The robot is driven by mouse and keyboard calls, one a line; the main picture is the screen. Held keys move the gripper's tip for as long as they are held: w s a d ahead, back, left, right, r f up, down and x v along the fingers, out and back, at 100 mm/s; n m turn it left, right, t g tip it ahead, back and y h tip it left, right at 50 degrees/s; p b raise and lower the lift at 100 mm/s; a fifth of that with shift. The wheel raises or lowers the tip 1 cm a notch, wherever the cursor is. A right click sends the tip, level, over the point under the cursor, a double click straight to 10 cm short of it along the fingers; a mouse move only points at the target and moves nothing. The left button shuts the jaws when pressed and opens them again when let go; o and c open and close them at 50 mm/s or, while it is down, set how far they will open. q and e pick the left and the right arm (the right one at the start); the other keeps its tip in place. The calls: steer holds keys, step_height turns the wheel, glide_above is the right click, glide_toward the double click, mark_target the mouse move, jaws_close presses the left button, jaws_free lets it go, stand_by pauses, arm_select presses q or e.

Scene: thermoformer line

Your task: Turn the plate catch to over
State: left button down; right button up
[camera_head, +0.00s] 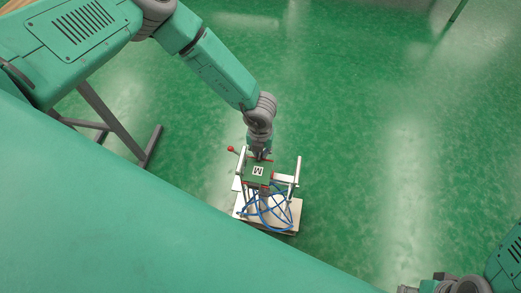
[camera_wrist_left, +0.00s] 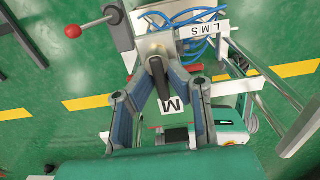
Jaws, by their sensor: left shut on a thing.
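My left gripper (camera_head: 262,156) reaches down to the back of a small machine. In the left wrist view my left gripper (camera_wrist_left: 159,67) is shut on a dark lever (camera_wrist_left: 158,82), which stands in front of a pale metal block (camera_wrist_left: 156,43). I take this lever to be the plate catch; its set position cannot be read. A label with the letters L M S (camera_wrist_left: 205,29) is beside the block, and a white M tile (camera_wrist_left: 172,106) shows between the fingers. The M tile also shows on a green plate (camera_head: 250,178) in the head view. My right arm is cut off at the bottom right.
A rod with a red ball knob (camera_head: 230,149) sticks out left of the machine. Metal posts (camera_head: 297,172) rise at its sides. Blue hoses (camera_head: 265,212) lie over its pale base (camera_head: 285,230). The green floor (camera_head: 390,130) to the right is clear.

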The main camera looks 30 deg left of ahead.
arm_select(q)
steer(key=shift+w, duration=0.15)
steer(key=c, duration=1.6)
jaws_free()
step_height(320, 180, up, 12)
